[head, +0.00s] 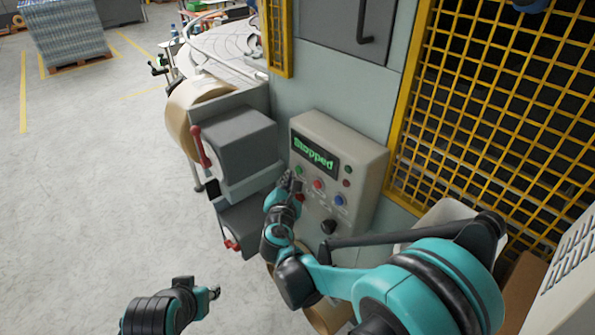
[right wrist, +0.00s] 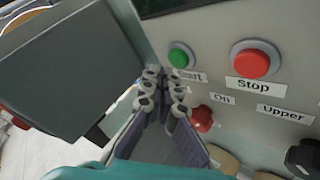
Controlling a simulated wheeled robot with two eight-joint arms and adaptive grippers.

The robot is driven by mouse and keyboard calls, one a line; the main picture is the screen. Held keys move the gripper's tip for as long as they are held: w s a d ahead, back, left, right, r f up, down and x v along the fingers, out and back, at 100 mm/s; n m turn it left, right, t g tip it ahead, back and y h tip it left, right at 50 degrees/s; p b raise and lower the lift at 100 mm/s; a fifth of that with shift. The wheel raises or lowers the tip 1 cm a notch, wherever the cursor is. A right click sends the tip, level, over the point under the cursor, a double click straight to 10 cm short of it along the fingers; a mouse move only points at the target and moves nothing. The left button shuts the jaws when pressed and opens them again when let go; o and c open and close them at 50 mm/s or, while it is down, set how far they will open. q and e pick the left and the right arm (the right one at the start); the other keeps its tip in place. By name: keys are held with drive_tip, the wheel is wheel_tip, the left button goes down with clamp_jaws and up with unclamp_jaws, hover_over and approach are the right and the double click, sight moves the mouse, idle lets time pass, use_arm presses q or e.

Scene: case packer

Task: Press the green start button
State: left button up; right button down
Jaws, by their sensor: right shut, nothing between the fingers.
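The green start button (right wrist: 181,56) sits on the grey control panel in the right wrist view, with a "Start" label just below it. In the head view the green button (head: 298,169) shows small below the screen, which reads "Stopped". My right gripper (head: 288,178) is at the panel's left edge, close to the button. In the right wrist view its fingertips (right wrist: 164,84) are together and empty, a little below and left of the button. I cannot tell whether they touch the panel. My left gripper (head: 212,292) is low in the head view, away from the panel; its jaws are unclear.
A red Stop button (right wrist: 252,62) is right of the green one. A red knob (right wrist: 202,118) is below, near the fingers. A grey box unit (head: 236,140) juts out left of the panel. Yellow mesh guarding (head: 490,110) stands at right. Open floor lies left.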

drive_tip(key=shift+w+d, duration=0.1)
idle(0.3)
drive_tip(key=shift+w+d, duration=0.15)
drive_tip(key=shift+d, duration=0.1)
